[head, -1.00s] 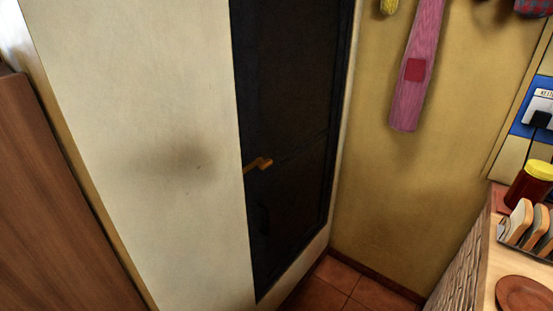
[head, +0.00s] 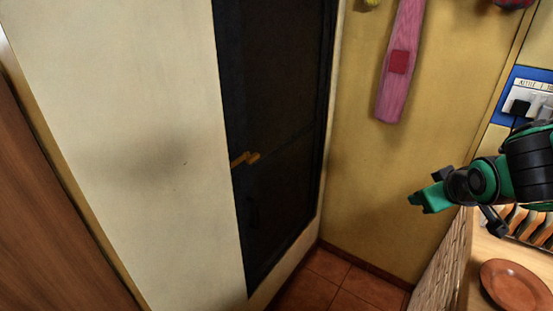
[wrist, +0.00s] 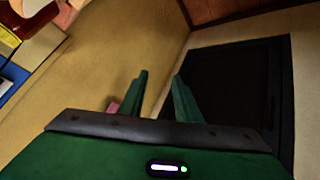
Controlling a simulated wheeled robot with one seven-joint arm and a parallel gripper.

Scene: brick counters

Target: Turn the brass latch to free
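The brass latch (head: 244,159) is a small bar at the left edge of the dark door panel (head: 275,110) in the head view. It lies nearly level, tilted slightly up to the right. My gripper (head: 426,198) is well to the right of the latch and apart from it, over the counter side. In the wrist view my gripper's two green fingers (wrist: 160,98) stand apart with nothing between them. The dark panel also shows in the wrist view (wrist: 225,85), but I cannot make out the latch there.
Tiled floor (head: 320,280) lies below the door. The space before the door is clear.

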